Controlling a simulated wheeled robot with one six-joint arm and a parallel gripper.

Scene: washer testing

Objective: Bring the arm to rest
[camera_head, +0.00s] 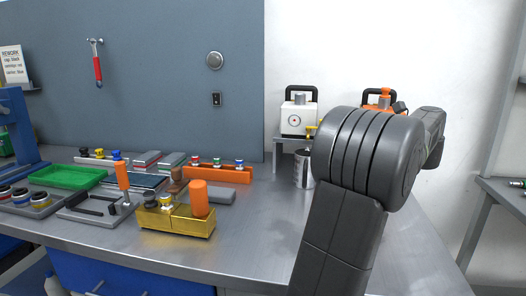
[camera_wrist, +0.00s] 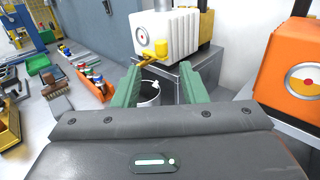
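My grey arm (camera_head: 348,190) rises through the right half of the head view, bent over at a large ribbed joint. It hides my gripper there. In the wrist view my gripper (camera_wrist: 160,70) shows two green fingers held apart, with nothing gripped between them. Beyond the fingers is a metal cup (camera_wrist: 151,92), partly hidden by them; it also shows in the head view (camera_head: 302,170) just left of my arm. I cannot tell how far the fingertips are from the cup.
A white unit with a dial (camera_head: 298,119) and an orange unit (camera_wrist: 291,75) stand on raised stands behind the cup. The metal bench (camera_head: 255,245) holds a gold block (camera_head: 176,222), green tray (camera_head: 68,177) and orange rack (camera_head: 218,175) at left. Bare bench lies left of my arm.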

